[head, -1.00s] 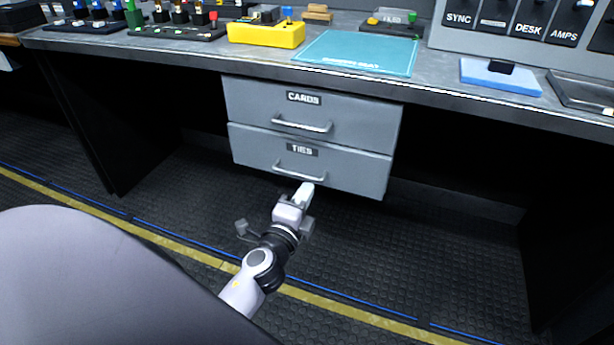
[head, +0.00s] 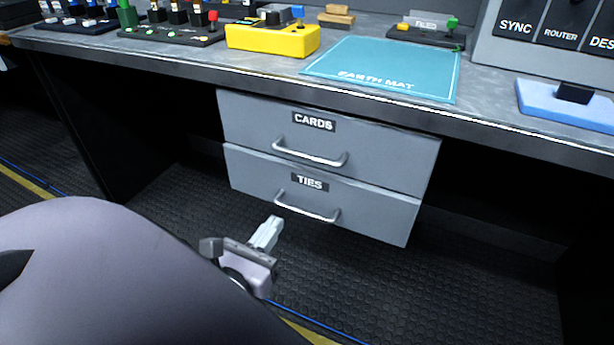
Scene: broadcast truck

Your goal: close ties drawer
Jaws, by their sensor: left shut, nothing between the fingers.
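The ties drawer (head: 365,214) is the lower grey drawer under the desk, with a "TIES" label and a bar handle (head: 306,209). Its front looks nearly in line with the drawer above, and I cannot tell whether a small gap is left. My left gripper (head: 276,222) is shut and empty, below and left of the ties handle, apart from it in the picture. Part of its arm is hidden behind my own grey body. My right gripper is not in view.
The cards drawer (head: 390,160) is directly above. The desk top (head: 270,67) carries a yellow box (head: 270,39), a teal earth mat (head: 385,66) and a blue block (head: 565,106). The dark floor (head: 430,300) in front of the drawers is clear on the right.

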